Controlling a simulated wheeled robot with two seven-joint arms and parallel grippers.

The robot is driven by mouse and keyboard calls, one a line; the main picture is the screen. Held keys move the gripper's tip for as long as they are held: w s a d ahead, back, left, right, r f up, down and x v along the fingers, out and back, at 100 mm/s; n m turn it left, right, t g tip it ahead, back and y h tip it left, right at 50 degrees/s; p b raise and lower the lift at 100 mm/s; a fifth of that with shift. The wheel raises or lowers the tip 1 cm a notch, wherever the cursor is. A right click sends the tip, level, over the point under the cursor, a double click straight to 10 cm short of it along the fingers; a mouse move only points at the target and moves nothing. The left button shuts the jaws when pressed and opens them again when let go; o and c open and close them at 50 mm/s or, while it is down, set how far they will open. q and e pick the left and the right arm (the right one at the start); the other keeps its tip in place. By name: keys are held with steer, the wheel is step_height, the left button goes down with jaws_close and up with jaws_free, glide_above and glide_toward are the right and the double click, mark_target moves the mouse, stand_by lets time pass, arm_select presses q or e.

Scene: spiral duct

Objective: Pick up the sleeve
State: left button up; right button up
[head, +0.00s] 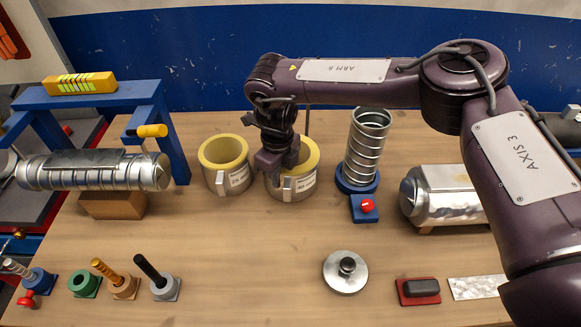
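Two grey, round pots with thick yellow linings stand side by side in the middle of the table, the left pot (226,166) and the right pot (307,180). Both carry small white labels that I cannot read. A short ribbed metal tube (366,147) stands upright on a blue base to their right. I cannot tell which of these is the sleeve. My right gripper (279,163) points down over the right pot's mouth and hides part of its rim. Its fingertips are not clear, and I see nothing surely held. My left gripper is not in view.
A long spiral duct (92,172) lies under a blue frame (175,150) at left. A shiny cylinder (443,195) lies at right, partly behind my arm. Small stands with tools line the front left. A metal disc (345,274) lies front centre.

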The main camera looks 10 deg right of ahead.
jaws_close()
steer(key=shift+r, duration=0.1)
steer(key=shift+w+r, duration=0.1)
steer(key=shift+r, duration=0.45)
step_height(320, 180, up, 7)
steer(key=shift+f+b, duration=0.2)
steer(key=shift+b, duration=0.85)
step_height(320, 180, up, 11)
steer(key=p, duration=0.1)
steer(key=s+d+r+m+p, duration=0.1)
steer(key=d+r+p, duration=0.4)
steer(key=d+p, duration=0.3)
steer(key=s+d+r+m+p, duration=0.1)
steer(key=s+d+r+p, duration=0.1)
steer(key=d+r+p, duration=0.3)
steer(key=d+p, duration=0.3)
steer(key=shift+d+m+p, duration=0.2)
steer(key=shift+m+p, duration=0.1)
steer(key=shift+m, duration=0.1)
